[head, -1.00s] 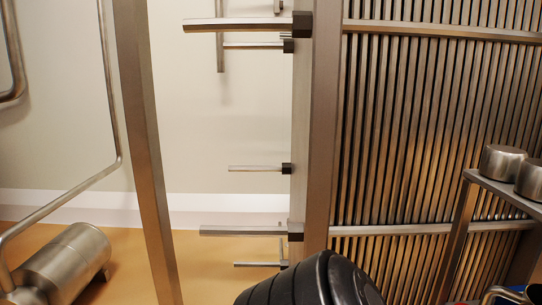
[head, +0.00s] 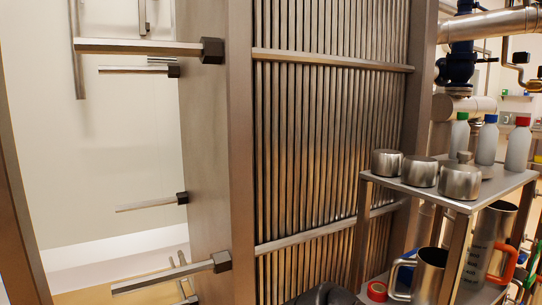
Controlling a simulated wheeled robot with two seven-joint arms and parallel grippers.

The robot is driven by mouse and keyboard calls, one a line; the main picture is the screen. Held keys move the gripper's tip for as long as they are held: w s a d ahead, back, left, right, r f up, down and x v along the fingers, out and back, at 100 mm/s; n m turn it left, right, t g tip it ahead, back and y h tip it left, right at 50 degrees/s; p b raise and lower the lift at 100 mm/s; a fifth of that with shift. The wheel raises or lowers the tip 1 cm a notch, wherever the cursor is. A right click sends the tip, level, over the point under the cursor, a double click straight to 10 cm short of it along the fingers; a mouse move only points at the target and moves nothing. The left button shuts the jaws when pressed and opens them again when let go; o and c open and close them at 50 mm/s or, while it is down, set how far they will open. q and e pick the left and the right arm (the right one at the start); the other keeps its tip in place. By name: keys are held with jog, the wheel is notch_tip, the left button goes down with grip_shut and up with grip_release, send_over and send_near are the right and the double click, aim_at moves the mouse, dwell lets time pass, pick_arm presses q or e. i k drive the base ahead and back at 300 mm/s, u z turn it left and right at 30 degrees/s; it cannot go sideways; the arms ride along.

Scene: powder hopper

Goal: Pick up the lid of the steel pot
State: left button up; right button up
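Several small steel pots stand on the upper shelf of a metal rack at the right of the head view. The nearest steel pot (head: 460,182) has a knob-like piece (head: 464,157) showing at its top; I cannot tell whether this belongs to its lid or to something behind. A second steel pot (head: 423,172) and a third steel pot (head: 387,162) stand to its left, with plain flat tops.
The rack's upper shelf (head: 418,187) also holds white bottles (head: 517,147) with coloured caps at the back. Steel jugs (head: 429,274) and a red tape roll (head: 377,291) are on its lower level. A tall slatted metal frame (head: 325,150) with protruding bars stands left of the rack.

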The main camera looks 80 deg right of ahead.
aim_at(463, 157)
jog(key=z, duration=2.7)
